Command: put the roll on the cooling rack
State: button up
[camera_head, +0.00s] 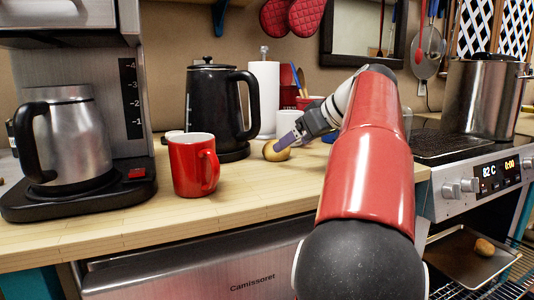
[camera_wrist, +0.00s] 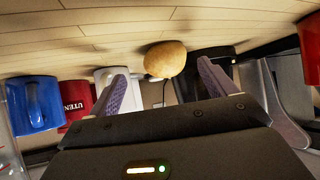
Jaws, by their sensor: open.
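A round golden-brown roll (camera_head: 274,153) sits on the wooden counter, behind and right of the red mug. My gripper (camera_head: 286,142) reaches down to it from the right, its purple finger pads at the roll's upper right side. In the wrist view, the roll (camera_wrist: 165,58) lies between and just beyond the tips of my open gripper (camera_wrist: 162,72); I cannot tell whether they touch it. A second roll (camera_head: 484,247) lies on a dark tray (camera_head: 446,254) at the lower right. I cannot clearly identify a cooling rack; wire bars (camera_head: 508,284) show under the tray.
A red mug (camera_head: 194,166), a black kettle (camera_head: 214,108) and a coffee maker (camera_head: 75,143) stand left of the roll. A paper towel roll (camera_head: 264,95) stands behind. The stove (camera_head: 468,178) with a pot is at right. A blue mug (camera_wrist: 34,104) shows in the wrist view.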

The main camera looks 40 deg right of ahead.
jog(key=x, duration=0.5)
jog(key=shift+w+a+r, duration=0.1)
jog(key=shift+w+a, duration=0.2)
jog(key=shift+w, duration=0.1)
jog(key=c, duration=1.1)
jog(key=shift+c, duration=0.2)
